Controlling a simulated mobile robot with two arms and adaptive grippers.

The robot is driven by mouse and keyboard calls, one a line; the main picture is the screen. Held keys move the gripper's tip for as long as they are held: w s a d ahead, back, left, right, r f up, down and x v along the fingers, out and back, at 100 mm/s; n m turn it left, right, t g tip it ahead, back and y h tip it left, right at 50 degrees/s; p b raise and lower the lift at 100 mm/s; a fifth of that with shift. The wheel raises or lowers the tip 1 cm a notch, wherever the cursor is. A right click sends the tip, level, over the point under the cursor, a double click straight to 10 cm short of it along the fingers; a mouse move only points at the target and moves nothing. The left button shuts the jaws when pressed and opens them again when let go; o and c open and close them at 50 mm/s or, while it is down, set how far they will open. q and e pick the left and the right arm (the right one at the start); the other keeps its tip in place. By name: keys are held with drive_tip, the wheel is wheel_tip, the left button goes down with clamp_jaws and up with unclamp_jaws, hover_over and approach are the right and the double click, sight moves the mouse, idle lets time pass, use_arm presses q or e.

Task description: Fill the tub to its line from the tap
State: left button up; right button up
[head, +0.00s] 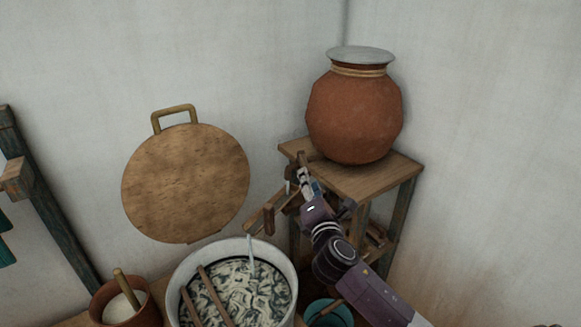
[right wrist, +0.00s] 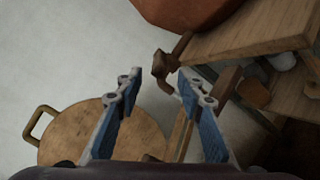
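A white tub (head: 177,277) stands low in the head view, with dark and pale swirled contents and two wooden sticks in it. A thin pale stream (head: 251,250) drops into it from the end of a wooden spout (head: 262,218). I cannot make out a fill line. The tap (right wrist: 163,68) shows in the right wrist view, below the big clay pot (head: 355,115). My right gripper (head: 302,178) is at the tap by the stand's front corner. Its blue-padded fingers are apart in the wrist view, with the tap ahead between their tips. My left gripper is out of view.
The pot stands on a wooden stand (head: 385,178) with things on its lower shelf. A round wooden lid (head: 187,182) with a handle leans on the wall. A small clay pot (head: 112,306) and a teal bowl (head: 330,312) flank the tub.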

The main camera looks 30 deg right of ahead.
sight(304, 163)
drive_tip(key=x, duration=0.4)
drive_tip(key=shift+x, duration=1.05)
drive_tip(key=shift+w+d+p, duration=0.2)
drive_tip(key=shift+w+p, duration=0.1)
drive_tip(key=shift+w, duration=0.2)
drive_tip(key=c, duration=0.9)
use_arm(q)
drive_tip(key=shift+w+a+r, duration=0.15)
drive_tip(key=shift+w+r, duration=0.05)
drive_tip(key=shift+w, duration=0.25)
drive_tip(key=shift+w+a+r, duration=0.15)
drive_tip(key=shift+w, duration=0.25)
use_arm(e)
clamp_jaws()
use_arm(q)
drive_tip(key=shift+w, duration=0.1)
